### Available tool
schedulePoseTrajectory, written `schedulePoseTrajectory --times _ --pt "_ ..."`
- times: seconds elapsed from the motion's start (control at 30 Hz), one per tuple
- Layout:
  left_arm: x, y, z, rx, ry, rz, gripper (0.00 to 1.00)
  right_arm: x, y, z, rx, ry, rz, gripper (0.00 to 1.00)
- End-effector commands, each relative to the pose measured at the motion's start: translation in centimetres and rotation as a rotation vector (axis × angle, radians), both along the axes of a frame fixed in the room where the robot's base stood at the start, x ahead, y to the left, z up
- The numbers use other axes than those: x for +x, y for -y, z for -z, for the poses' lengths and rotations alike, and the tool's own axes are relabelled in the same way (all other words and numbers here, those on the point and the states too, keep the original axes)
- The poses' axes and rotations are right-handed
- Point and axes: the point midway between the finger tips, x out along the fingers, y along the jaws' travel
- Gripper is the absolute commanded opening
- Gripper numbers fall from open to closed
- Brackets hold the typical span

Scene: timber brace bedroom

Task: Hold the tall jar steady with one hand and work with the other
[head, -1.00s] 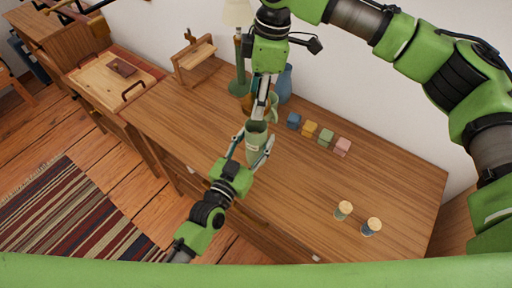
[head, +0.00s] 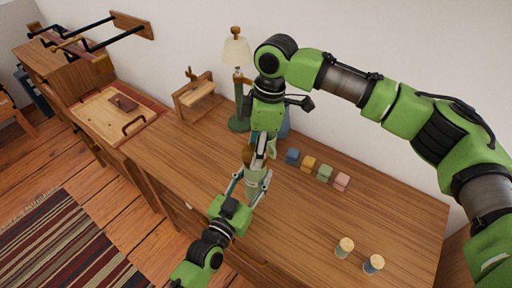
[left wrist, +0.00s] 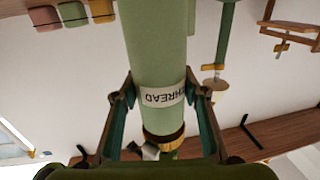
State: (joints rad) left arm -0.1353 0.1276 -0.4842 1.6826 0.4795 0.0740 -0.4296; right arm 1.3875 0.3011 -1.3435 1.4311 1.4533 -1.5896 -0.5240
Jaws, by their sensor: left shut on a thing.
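The tall jar (head: 254,184) is pale green and stands upright over the wooden desk (head: 310,225). In the left wrist view, the jar (left wrist: 158,55) carries a cream label reading THREAD, seen upside down, and a brass-brown band near the lower edge. My left gripper (head: 250,186) is shut on the jar, with one finger along each side; the fingers also show in the left wrist view (left wrist: 160,112). My right gripper (head: 259,150) points down from above at the jar's top. Its fingertips are too small and overlapped to show whether they are open.
Blue, yellow, green and pink blocks (head: 324,173) sit in a row behind the jar. Two spools (head: 345,247) (head: 373,264) stand at the front right. A lamp (head: 237,53) and a blue vase (head: 284,124) stand behind. The desk's right middle is clear.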

Motion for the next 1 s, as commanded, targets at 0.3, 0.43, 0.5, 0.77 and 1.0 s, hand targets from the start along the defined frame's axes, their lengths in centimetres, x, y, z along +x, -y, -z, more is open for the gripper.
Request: schedulePoseTrajectory --times 0.3,0.43,0.5,0.77,1.0 --pt "0.0 0.0 0.0 0.001 0.000 0.000 0.02 0.0 0.0 0.6 0.000 -0.002 0.001 0.35" --pt "0.0 0.0 0.0 0.001 0.000 0.000 0.02 -0.1 0.0 1.4 0.000 -0.003 0.001 0.35" --pt "0.0 0.0 0.0 0.001 0.000 0.000 0.02 0.0 0.0 1.7 0.000 -0.001 0.001 0.35" --pt "0.0 0.0 0.0 0.001 0.000 0.000 0.02 0.0 0.0 1.8 0.000 0.000 0.001 0.35" --pt "0.0 0.0 0.0 0.001 0.000 -0.001 0.02 0.0 0.0 1.8 0.000 0.000 0.001 0.35"
